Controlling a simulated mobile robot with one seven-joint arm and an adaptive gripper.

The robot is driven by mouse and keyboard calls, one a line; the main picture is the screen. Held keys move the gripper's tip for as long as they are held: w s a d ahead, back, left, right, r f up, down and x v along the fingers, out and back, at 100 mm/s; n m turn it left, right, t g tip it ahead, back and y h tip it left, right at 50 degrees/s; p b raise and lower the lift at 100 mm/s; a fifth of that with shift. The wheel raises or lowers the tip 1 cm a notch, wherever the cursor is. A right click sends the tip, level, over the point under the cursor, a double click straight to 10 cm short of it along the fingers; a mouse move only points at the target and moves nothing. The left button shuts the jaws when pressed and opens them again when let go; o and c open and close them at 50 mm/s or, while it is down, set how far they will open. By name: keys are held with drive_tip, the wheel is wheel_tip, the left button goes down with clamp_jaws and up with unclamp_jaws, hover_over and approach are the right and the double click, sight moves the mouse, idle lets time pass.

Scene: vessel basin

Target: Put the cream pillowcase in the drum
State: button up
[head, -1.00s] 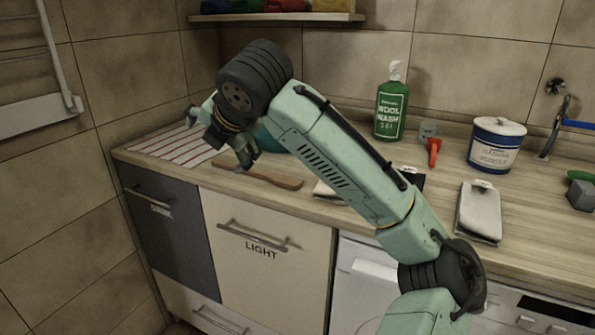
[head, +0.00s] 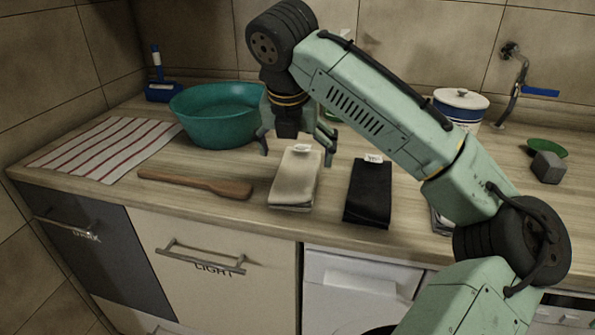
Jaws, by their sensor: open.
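A folded cream cloth with a small white tag, which looks like the cream pillowcase (head: 293,186), lies flat on the wooden counter near its front edge. My gripper (head: 298,152) points down above the far end of this cloth, with its fingers spread open to either side. I cannot tell whether it touches the cloth. Below the counter, a white front-loading machine (head: 350,275) shows its top and part of a dark round door at the bottom edge. The drum inside is hidden.
A black folded cloth (head: 368,192) lies right of the cream one, and a wooden paddle (head: 195,184) lies left. A teal basin (head: 215,120) stands behind, by a striped towel (head: 105,147). A white and blue tin (head: 460,108) stands behind my arm.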

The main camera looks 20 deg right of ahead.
sight(297, 166)
drive_tip(key=shift+p+x, duration=0.6)
drive_tip(key=shift+x, duration=2.1)
drive_tip(key=c, duration=1.6)
drive_tip(key=shift+o, duration=0.2)
drive_tip(key=shift+r, duration=0.2)
